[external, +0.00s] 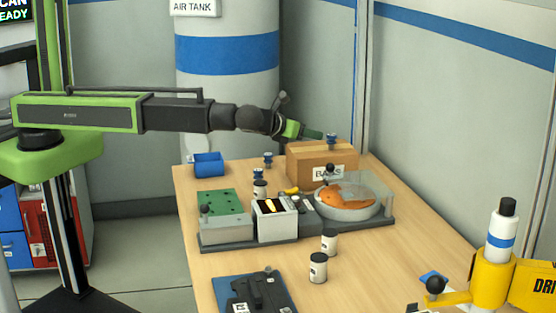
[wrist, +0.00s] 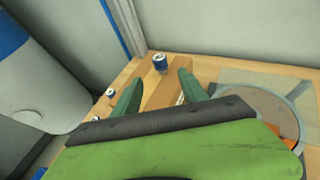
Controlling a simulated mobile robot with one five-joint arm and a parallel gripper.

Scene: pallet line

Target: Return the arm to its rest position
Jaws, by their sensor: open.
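My arm (external: 178,113) reaches out level from the green column at the left to above the far part of the wooden table (external: 400,262). My gripper (external: 312,135) hangs just above a cardboard box labelled "BAGS" (external: 306,164). In the wrist view my gripper (wrist: 161,78) shows two green fingers spread apart with nothing held between them. A small blue and white piece (external: 332,139) stands on top of the box. It also shows in the wrist view (wrist: 160,63), beyond the gap between the fingers.
A grey tray (external: 290,240) holds a green board, a white bin and a round covered dish (external: 350,205). A blue cup (external: 208,164) lies at the far left edge. Two white jars (external: 318,268) stand in front. A yellow fixture (external: 490,280) is at right. A tank (external: 228,100) stands behind.

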